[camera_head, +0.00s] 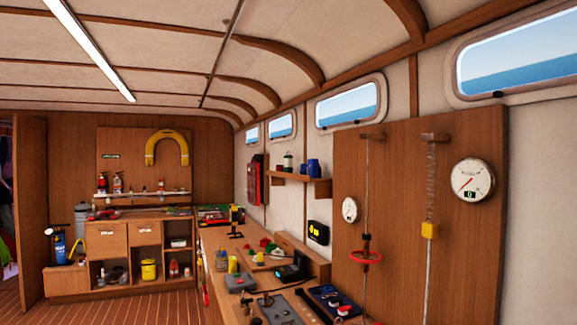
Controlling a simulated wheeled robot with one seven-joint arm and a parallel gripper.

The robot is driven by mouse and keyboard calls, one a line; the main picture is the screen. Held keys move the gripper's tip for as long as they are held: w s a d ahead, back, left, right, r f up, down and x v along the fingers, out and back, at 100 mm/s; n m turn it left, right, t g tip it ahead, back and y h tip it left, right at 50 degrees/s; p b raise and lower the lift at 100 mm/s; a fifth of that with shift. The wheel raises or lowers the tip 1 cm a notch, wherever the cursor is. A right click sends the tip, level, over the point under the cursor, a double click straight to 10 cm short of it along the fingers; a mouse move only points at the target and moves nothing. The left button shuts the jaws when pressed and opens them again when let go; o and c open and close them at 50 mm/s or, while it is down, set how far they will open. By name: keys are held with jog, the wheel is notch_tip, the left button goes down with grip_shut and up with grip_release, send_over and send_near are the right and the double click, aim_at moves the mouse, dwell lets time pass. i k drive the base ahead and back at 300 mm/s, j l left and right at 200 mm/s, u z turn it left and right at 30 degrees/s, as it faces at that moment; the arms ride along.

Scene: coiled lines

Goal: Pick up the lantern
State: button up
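A small lantern-like object (288,162) with a pale upper part and a dark greenish base stands on the wooden wall shelf (300,178) at the centre right. It is too small to be sure that it is the lantern. My gripper is not in view.
Blue containers (313,168) stand on the same shelf, to the right. Below, a long workbench along the right wall holds several tools, bottles and a black device (292,270). A wooden panel (470,250) with gauges and hanging rods is at right. Open plank floor (130,312) lies at lower left.

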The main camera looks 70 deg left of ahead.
aim_at(287, 168)
jog(key=k+j, duration=0.1)
jog(key=j, duration=0.15)
jog(key=k+j, duration=0.1)
jog(key=j, duration=0.15)
jog(key=k+j, duration=0.1)
jog(key=j, duration=0.35)
jog(key=k+j, duration=0.1)
jog(key=j, duration=0.35)
jog(key=k+j, duration=0.1)
jog(key=j, duration=0.3)
jog(key=k+j, duration=0.1)
jog(key=j, duration=0.8)
jog(key=k+j, duration=0.15)
jog(key=j, duration=3.25)
